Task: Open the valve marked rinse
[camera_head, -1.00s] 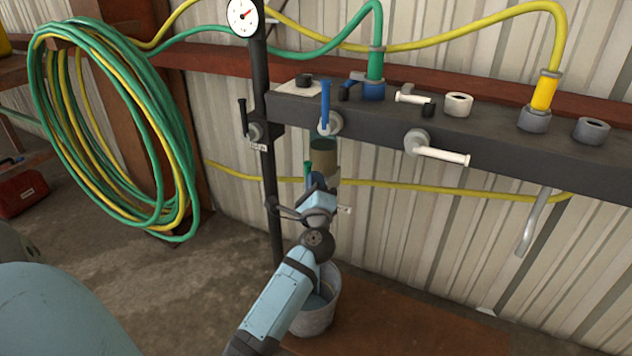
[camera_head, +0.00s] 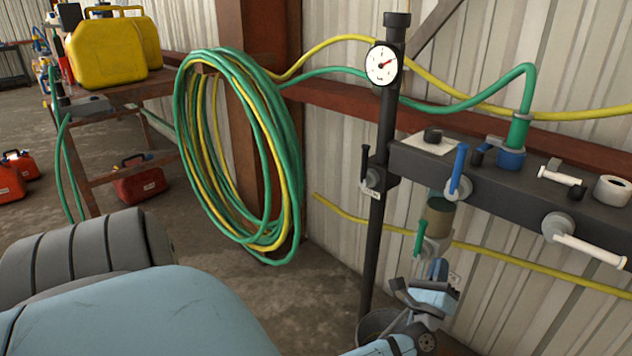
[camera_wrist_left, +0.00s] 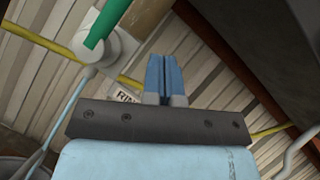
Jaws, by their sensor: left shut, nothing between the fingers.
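In the left wrist view a white label (camera_wrist_left: 127,97) with the letters "RIN" shows beside my left gripper (camera_wrist_left: 164,60), partly hidden by the gripper's body. A valve with a green lever (camera_wrist_left: 104,24) is just up and left of the label. In the head view the green lever (camera_head: 420,239) points upward, below the dark manifold and a brown-green cylinder (camera_head: 437,217). My left gripper (camera_head: 438,268) is shut and empty, just below and right of the lever. I see no clear contact. My right gripper is not in view.
A dark manifold (camera_head: 500,170) carries a blue lever (camera_head: 458,168) and a white lever (camera_head: 590,250) above my gripper. A black post (camera_head: 376,250) with a gauge (camera_head: 382,65) stands left of the valve. A bucket (camera_head: 375,325) is below; coiled hoses (camera_head: 190,140) hang further left.

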